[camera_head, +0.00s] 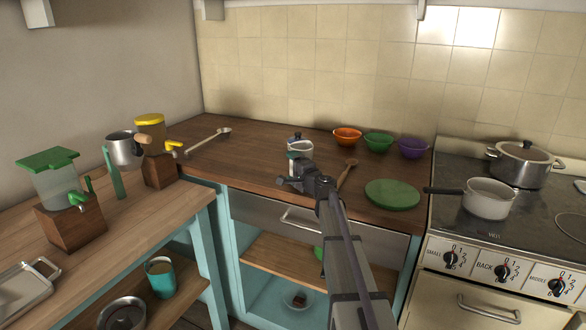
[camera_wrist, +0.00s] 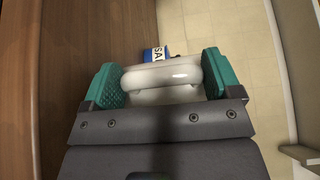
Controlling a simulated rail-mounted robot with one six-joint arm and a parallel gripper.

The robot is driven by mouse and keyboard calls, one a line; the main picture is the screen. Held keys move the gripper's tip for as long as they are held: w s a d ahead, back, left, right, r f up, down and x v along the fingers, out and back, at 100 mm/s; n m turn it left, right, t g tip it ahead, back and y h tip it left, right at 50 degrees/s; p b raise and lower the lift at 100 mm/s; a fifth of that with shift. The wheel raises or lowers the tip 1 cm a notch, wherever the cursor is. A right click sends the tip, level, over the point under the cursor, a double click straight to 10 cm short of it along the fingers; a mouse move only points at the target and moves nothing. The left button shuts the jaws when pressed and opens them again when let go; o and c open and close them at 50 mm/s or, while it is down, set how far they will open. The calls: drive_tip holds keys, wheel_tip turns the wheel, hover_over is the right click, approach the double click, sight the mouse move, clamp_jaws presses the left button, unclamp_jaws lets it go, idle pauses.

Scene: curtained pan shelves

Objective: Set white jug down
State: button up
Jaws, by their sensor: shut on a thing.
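The white jug (camera_head: 301,147) is at the back of the brown wooden counter (camera_head: 250,165) in the head view. In the wrist view its rounded white handle (camera_wrist: 160,76) lies between the two teal finger pads of my gripper (camera_wrist: 163,78), which is shut on it. In the head view my gripper (camera_head: 302,172) is in front of the jug and hides its lower part. I cannot tell whether the jug's base touches the counter.
A blue-and-white container (camera_head: 295,137) with lettering stands close behind the jug. A wooden spoon (camera_head: 347,173), a green disc (camera_head: 392,194) and orange (camera_head: 347,136), green (camera_head: 378,142) and purple (camera_head: 413,148) bowls are to the right. Bare counter lies to the left, before a long-handled ladle (camera_head: 207,139).

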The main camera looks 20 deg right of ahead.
drive_tip(key=shift+f, duration=0.35)
idle(0.4)
drive_tip(key=o, duration=1.3)
drive_tip(key=s, duration=0.3)
drive_tip(key=s+d, duration=0.1)
drive_tip(key=s, duration=0.3)
drive_tip(key=s+d, duration=0.1)
drive_tip(key=s, duration=0.2)
drive_tip(key=shift+s, duration=0.35)
clamp_jaws()
drive_tip(key=shift+s, duration=0.1)
